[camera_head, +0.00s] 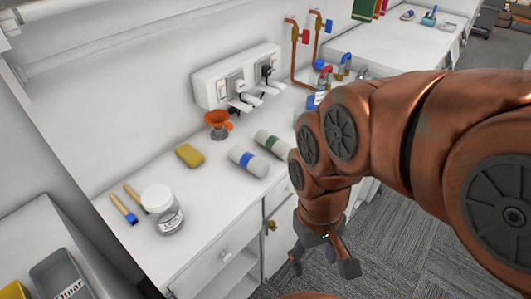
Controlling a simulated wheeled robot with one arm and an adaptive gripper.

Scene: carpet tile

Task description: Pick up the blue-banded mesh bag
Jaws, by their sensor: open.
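The blue-banded bag (241,157) lies on the white counter, a pale grey roll shape with a blue band round its middle; its mesh is too small to make out. A similar green-banded one (266,141) lies just behind and to its right, apart from it. My gripper (323,266) hangs open and empty, pointing down, in front of the counter's edge, with the carpet behind it in the picture. It is to the right of and lower in the picture than the blue-banded bag, not touching it.
A socket box (238,77) with plugs is on the wall. My arm hides the counter's right part.

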